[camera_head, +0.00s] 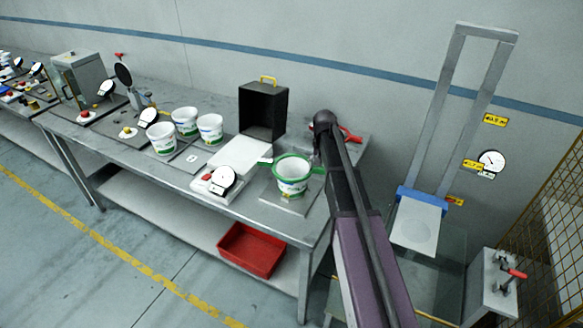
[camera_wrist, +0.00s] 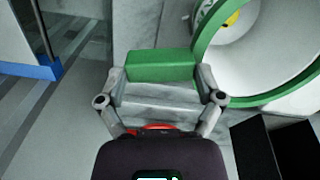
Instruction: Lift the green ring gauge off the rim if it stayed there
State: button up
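The green ring gauge (camera_head: 277,165) sits around the rim of a white tub (camera_head: 292,180) on a grey plate. The ring also shows in the wrist view (camera_wrist: 268,99), around the tub's mouth. Its green block-like tab (camera_wrist: 160,66) points away from the tub, toward my arm. My gripper (camera_wrist: 160,75) is above the tab, its two fingers apart, with the tab showing between the fingertips. I cannot tell whether a finger touches it. In the camera_head view my arm hides most of the gripper.
A black open box (camera_head: 263,108) stands behind the tub, with a white board (camera_head: 240,154) before it. A dial scale (camera_head: 220,181) and several white tubs (camera_head: 186,121) are to the left. A red bin (camera_head: 251,249) is on the lower shelf. A tall metal frame (camera_head: 448,120) stands at right.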

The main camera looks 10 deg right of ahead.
jog(key=shift+c, duration=0.3)
jog(key=shift+r, duration=0.1)
notch_tip(320, 180, up, 3)
jog(key=p, duration=0.3)
jog(key=shift+r+p, duration=0.15)
jog(key=shift+p, duration=0.15)
jog(key=s+a+r+p, duration=0.1)
jog(key=s, duration=1.5)
jog(key=shift+r, duration=0.25)
jog(key=shift+a+f, duration=0.1)
jog(key=shift+f, duration=0.05)
notch_tip(320, 180, down, 7)
jog(key=b, duration=0.7)
jog(key=shift+s, duration=0.15)
